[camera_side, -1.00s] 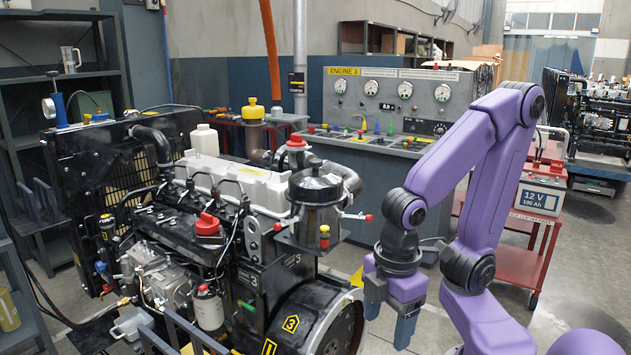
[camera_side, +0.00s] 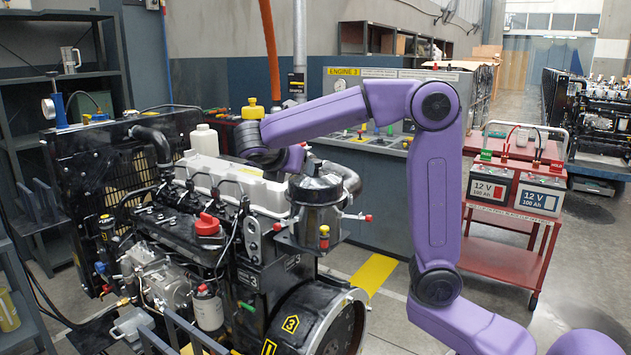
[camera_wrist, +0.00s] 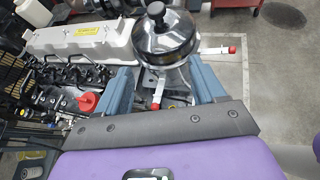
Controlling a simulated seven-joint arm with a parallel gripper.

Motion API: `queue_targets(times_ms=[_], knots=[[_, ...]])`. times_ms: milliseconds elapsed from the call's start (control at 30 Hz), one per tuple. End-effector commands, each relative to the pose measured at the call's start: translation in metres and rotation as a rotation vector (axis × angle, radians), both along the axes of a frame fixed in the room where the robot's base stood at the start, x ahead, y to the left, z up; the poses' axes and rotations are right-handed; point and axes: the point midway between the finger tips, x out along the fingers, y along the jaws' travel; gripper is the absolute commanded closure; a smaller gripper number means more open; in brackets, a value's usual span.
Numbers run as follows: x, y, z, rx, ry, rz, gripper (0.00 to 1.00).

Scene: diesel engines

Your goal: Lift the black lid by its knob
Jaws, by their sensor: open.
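The black lid (camera_side: 315,185) sits on top of a shiny metal canister (camera_side: 317,215) at the right end of the engine. In the wrist view the round, glossy lid (camera_wrist: 166,36) is near the top, with its dark knob (camera_wrist: 157,11) at the upper edge. My gripper (camera_wrist: 161,65) is open and empty, its two blue-grey fingers apart on either side below the lid in the picture. In the side view my gripper (camera_side: 291,160) is over the engine just behind and left of the lid. Its fingers are mostly hidden there.
The engine's white cover (camera_side: 235,180) lies left of the lid. A red-ended handle (camera_side: 363,217) sticks out right of the canister, and a red cap (camera_side: 207,224) sits on the engine front. A red cart (camera_side: 510,215) with batteries stands at right.

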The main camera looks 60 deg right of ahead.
Motion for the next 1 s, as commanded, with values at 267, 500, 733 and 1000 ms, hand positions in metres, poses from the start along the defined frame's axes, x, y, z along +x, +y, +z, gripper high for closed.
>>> queue_targets(times_ms=[267, 500, 733, 1000], knots=[[0.011, -0.02, 0.022, -0.12, 0.041, -0.032, 0.31], [0.02, -0.056, 0.006, -0.12, 0.044, -0.035, 0.31], [0.03, -0.095, -0.011, -0.118, 0.043, -0.034, 0.31], [0.039, -0.122, -0.023, -0.118, 0.042, -0.03, 0.31]])
